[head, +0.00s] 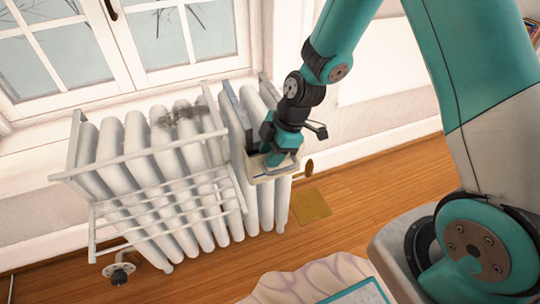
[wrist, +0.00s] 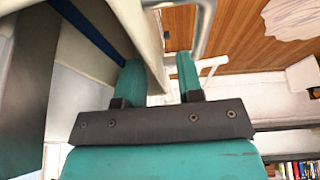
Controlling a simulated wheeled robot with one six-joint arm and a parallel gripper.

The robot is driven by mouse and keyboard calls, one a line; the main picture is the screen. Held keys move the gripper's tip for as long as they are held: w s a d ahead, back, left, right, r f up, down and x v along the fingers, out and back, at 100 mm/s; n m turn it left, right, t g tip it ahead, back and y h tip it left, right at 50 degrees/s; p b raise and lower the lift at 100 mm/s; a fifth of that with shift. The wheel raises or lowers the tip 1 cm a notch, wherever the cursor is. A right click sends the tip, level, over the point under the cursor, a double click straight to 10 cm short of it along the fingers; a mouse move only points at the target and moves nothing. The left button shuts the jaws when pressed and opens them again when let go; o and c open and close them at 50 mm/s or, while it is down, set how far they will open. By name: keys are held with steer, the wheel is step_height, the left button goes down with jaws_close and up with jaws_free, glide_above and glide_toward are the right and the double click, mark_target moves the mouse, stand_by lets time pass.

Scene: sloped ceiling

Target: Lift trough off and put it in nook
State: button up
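The cream trough (head: 262,179) hangs at the right end of the white radiator (head: 133,140) in the head view. My gripper (head: 279,160) is at its top, pointing down, and covers part of it. In the wrist view a pale wall, seemingly the trough's (wrist: 146,36), runs between the two teal fingers of my gripper (wrist: 161,80). The fingers stand apart, with a gap visible between that wall and the right finger. A dark blue strip (wrist: 88,28) lies left of the wall. I cannot make out the nook in either view.
A white rack (head: 155,207) hangs on the radiator's front, left of the trough. A brass knob (head: 309,169) sits just right of it. A tan mat (head: 311,206) lies on the wooden floor (head: 375,190). A pale scalloped item (head: 283,287) is nearby at the bottom.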

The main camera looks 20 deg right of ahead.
steer(key=shift+a+f, duration=0.1)
steer(key=shift+f, duration=0.1)
jaws_close()
steer(key=shift+r, duration=0.15)
steer(key=shift+r+p, duration=2.25)
steer(key=shift+r, duration=0.45)
